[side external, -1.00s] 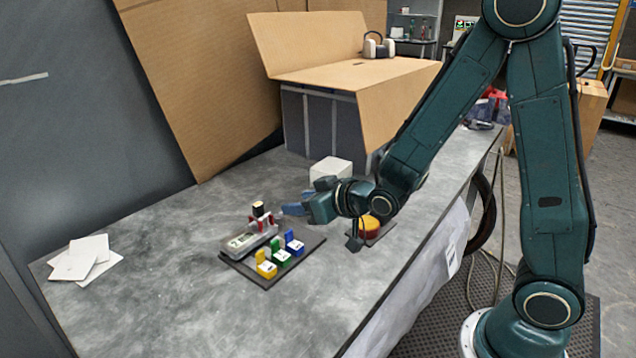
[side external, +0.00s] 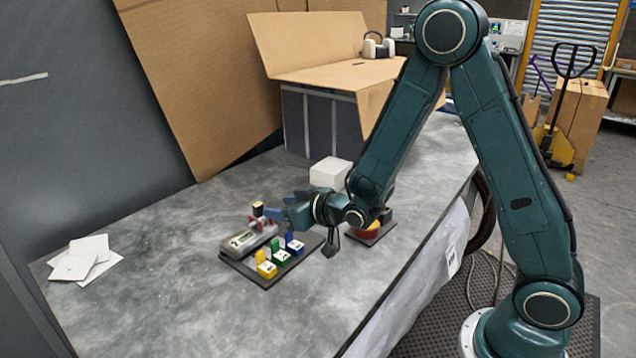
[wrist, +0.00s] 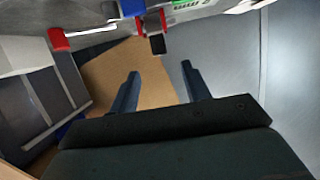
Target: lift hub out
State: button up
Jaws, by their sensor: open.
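A grey device (side external: 246,240) with a small display lies on a dark plate (side external: 262,282). Red parts and a small dark piece with a pale top (side external: 258,209) stand at its far end; I cannot tell for sure which part is the hub. My gripper (side external: 277,207) is open and level beside this far end, coming from the right, its blue fingers partly overlapping the red parts. In the wrist view my two fingers (wrist: 160,84) are apart with nothing between them. The dark piece (wrist: 157,43) and a red part (wrist: 141,24) show just beyond the fingertips.
Yellow (side external: 266,268), green (side external: 281,256) and blue (side external: 295,246) blocks stand on the same plate, close below my gripper. A red and yellow round item (side external: 366,230) and a white box (side external: 330,171) are nearby. White sheets (side external: 85,258) lie left; the table front is clear.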

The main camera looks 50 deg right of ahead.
aim_at(260, 206)
jog(key=shift+x, duration=2)
jog(key=shift+x, duration=2.65)
jog(key=shift+f, duration=0.1)
grip_shut()
